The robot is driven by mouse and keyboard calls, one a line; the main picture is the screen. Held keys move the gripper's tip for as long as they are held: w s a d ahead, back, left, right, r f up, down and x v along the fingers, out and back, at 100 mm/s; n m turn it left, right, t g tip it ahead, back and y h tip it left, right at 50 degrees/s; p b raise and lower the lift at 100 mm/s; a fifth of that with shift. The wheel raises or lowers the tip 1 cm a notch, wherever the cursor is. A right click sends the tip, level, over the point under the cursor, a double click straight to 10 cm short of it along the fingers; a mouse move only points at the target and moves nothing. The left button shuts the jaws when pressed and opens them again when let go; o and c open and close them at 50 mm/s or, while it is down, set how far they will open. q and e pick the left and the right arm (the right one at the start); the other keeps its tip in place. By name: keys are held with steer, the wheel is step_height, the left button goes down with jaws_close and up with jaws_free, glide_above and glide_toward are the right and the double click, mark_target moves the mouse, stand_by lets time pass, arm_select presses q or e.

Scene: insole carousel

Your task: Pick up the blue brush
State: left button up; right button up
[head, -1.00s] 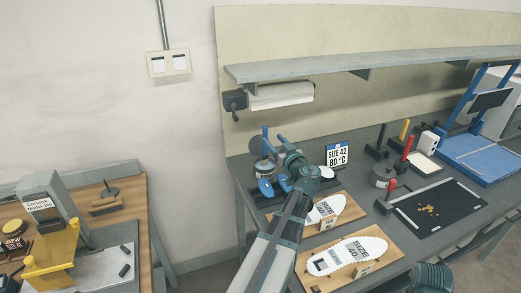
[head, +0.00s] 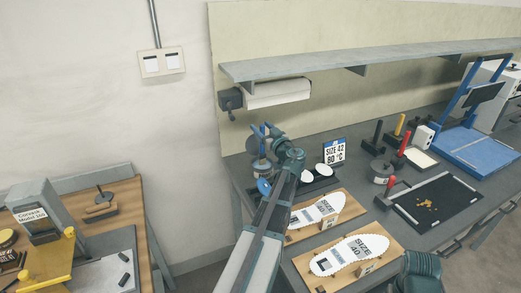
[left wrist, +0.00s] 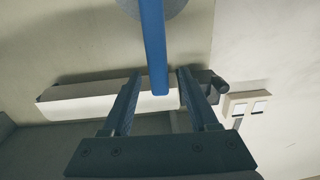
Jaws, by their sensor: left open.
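The blue brush shows as a blue handle (head: 264,130) standing upright from a round grey holder (head: 262,166) at the left back of the workbench. In the left wrist view the handle (left wrist: 152,40) hangs in from the top edge, and its end lies between my left fingers in the picture. My left gripper (left wrist: 159,74) is open, with a gap on both sides of the handle; whether the handle is at fingertip depth, I cannot tell. In the head view my left wrist hides most of the gripper. My right gripper is out of view.
A paper roll (head: 278,95) hangs under the shelf (head: 390,57) behind the brush. A size sign (head: 334,151) stands to the right. Two boards with insoles (head: 316,210) lie in front. A black mat (head: 438,202) lies farther right.

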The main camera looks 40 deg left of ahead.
arm_select(q)
jaws_close()
stand_by(1.3)
